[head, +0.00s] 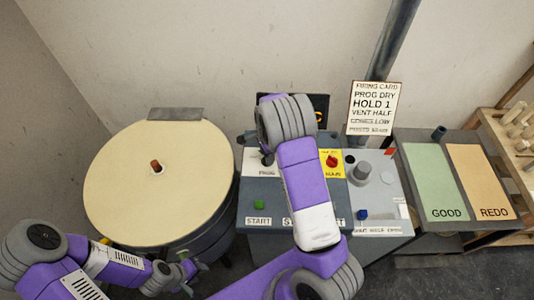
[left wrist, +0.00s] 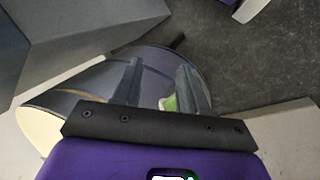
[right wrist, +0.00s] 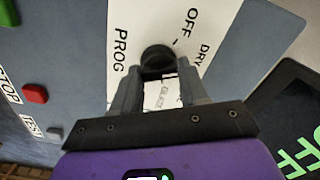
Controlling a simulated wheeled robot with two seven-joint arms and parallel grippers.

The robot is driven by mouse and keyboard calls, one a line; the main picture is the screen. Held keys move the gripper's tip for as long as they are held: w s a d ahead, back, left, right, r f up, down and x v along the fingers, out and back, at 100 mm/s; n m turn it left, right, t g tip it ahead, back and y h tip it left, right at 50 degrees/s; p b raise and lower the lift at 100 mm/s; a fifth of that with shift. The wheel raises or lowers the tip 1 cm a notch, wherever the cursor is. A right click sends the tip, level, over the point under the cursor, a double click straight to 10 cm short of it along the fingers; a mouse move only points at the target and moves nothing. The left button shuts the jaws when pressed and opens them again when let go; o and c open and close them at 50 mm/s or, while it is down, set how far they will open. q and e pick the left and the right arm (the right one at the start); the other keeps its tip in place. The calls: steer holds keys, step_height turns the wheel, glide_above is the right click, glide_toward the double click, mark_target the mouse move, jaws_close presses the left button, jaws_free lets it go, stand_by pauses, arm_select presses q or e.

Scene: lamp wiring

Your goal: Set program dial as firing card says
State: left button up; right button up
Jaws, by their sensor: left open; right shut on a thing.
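The firing card (head: 375,108) on the back wall reads PROG DRY, HOLD 1, VENT HALF and CONES LOW; its bottom line is too small to be sure of. The black program dial (right wrist: 158,58) sits on a white PROG plate (right wrist: 120,50). OFF, DRY and a partly hidden GLAZE are printed around it. My right gripper (right wrist: 160,76) is shut on the dial; its pointer direction cannot be told. In the head view my right arm partly covers the plate (head: 257,168). My left gripper (head: 193,276) is open and empty, low beside the kiln; it also shows in the left wrist view (left wrist: 160,72).
The round kiln (head: 125,190) with its cream lid stands left of the grey control box (head: 245,222). A red knob (head: 332,161) on a yellow plate and a green START button (head: 258,204) are near my right arm. GOOD and REDO mats (head: 436,180) lie right.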

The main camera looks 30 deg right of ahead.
steer(key=shift+m, duration=0.3)
steer(key=o, duration=1.1)
steer(key=shift+c, duration=0.2)
step_height(320, 180, up, 8)
steer(key=shift+f, duration=0.2)
